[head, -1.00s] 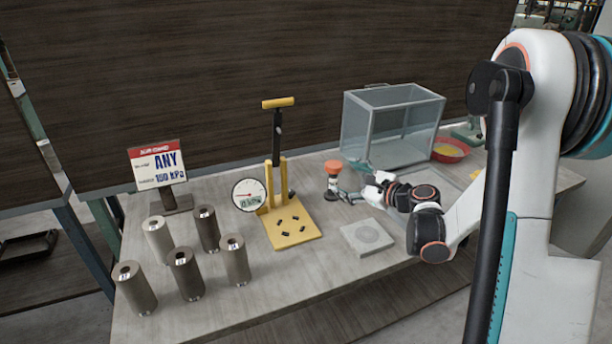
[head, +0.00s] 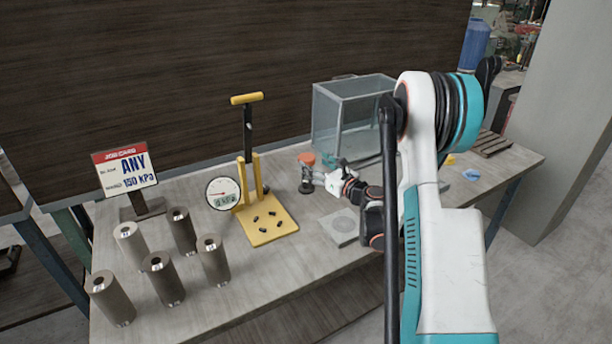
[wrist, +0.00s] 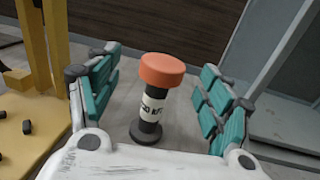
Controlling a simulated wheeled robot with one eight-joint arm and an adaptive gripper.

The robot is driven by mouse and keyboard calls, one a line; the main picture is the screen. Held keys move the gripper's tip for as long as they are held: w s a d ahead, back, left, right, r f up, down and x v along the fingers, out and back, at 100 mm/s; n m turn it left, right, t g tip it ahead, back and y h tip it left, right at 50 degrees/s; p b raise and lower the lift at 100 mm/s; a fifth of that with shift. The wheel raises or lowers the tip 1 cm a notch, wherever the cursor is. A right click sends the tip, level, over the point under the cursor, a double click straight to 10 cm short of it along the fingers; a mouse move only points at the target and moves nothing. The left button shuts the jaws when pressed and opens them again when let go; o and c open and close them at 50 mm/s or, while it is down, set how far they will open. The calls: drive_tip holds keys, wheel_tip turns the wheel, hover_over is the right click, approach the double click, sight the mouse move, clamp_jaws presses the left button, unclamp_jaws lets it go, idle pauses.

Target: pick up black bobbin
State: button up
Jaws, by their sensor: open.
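The black bobbin (wrist: 148,128) stands upright on the table, with an orange cap on top and a white printed label around its middle. In the head view the bobbin (head: 306,187) is small and stands right of the yellow press, at the tip of my arm. My gripper (wrist: 155,95) is open, its teal-padded fingers on either side of the bobbin in the wrist view, with visible gaps. In the head view my gripper (head: 322,178) reaches the bobbin from the right. I cannot tell exactly how far forward the fingertips are.
A yellow press (head: 268,235) with a round gauge (head: 222,193) stands left of the bobbin. A glass tank (head: 325,125) is behind it, to the right. A grey square plate (head: 342,228) lies in front. Several metal cylinders (head: 160,278) and a job card (head: 125,170) stand at left.

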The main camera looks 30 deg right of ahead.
sight(306, 157)
drive_tip(key=shift+w+a+f+b, duration=0.15)
drive_tip(key=shift+w+b, duration=0.4)
drive_tip(key=shift+w, duration=0.9)
drive_tip(key=shift+w+a+f+b, duration=0.1)
drive_tip(key=shift+w+b, duration=0.4)
drive_tip(key=shift+w, duration=0.95)
drive_tip(key=shift+r, duration=0.1)
drive_tip(key=c, duration=1.7)
drive_tip(key=shift+r, duration=0.1)
